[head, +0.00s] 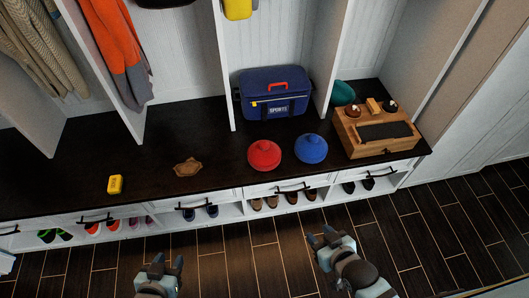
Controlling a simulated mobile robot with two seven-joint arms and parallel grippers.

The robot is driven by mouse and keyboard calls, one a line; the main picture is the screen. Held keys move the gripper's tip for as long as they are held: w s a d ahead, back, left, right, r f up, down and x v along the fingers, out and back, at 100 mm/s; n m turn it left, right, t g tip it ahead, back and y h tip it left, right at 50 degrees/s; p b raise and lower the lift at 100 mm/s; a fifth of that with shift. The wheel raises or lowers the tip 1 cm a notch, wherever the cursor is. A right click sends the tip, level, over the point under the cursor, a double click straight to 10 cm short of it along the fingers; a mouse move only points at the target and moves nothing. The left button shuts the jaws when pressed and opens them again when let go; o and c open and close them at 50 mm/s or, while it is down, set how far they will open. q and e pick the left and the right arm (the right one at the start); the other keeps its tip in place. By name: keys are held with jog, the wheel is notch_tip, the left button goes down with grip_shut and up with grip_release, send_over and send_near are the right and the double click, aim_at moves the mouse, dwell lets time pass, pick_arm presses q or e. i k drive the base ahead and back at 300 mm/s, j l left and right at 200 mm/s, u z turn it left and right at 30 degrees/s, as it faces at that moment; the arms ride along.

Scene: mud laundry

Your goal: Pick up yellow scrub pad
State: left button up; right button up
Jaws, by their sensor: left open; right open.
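A small yellow block-shaped scrub pad (115,184) lies on the dark bench top (60,185), near its front edge at the left. Nothing touches it. My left gripper (168,262) is open and empty at the bottom of the head view, over the floor, below and right of the pad. My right gripper (322,237) is open and empty over the floor, right of centre and well away from the pad. Both grippers are apart from the bench.
Upright dividers (103,80) split the back. Shoes fill cubbies below. Bench around the pad is clear.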

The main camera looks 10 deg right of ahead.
aim_at(116, 183)
jog(key=u, duration=1.15)
